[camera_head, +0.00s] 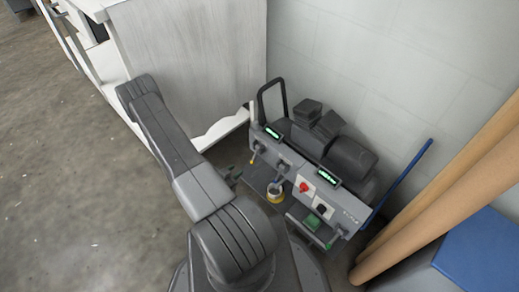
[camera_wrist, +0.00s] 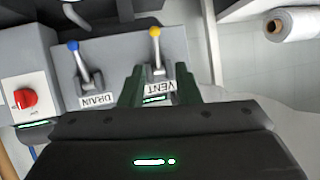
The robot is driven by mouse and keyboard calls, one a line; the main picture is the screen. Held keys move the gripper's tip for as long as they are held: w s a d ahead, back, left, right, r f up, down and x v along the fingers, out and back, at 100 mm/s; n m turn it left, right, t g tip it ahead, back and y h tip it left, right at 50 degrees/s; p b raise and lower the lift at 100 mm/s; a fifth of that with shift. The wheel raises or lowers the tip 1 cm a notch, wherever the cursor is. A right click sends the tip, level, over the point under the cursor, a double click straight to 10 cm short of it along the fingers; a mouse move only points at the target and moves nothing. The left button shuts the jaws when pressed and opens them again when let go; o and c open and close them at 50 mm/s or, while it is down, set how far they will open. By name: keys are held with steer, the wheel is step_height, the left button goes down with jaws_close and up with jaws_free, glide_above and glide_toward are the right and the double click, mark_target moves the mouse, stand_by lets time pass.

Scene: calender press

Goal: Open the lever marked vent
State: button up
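The vent lever (camera_wrist: 156,50) is a grey lever with a yellow knob on a grey panel. Its VENT label (camera_wrist: 160,87) appears upside down in the wrist view. In the head view the yellow-tipped lever (camera_head: 255,153) is on the left part of the machine front. My gripper (camera_wrist: 159,78) is open, with its dark green fingers apart on either side of the VENT label, below the yellow knob in the picture. I cannot tell whether they touch the lever. In the head view my gripper (camera_head: 233,174) is partly hidden by my arm, left of the panel.
The drain lever (camera_wrist: 84,65), with a blue knob, stands left of the vent lever in the wrist view. A red knob (camera_wrist: 25,99) is farther left. A white cabinet (camera_head: 190,55) stands behind; open floor lies left.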

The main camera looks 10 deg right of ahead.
mark_target(254, 158)
steer(key=shift+h, duration=0.3)
steer(key=b+x, duration=0.3)
steer(key=x, duration=1.1)
steer(key=shift+d, duration=0.35)
jaws_close()
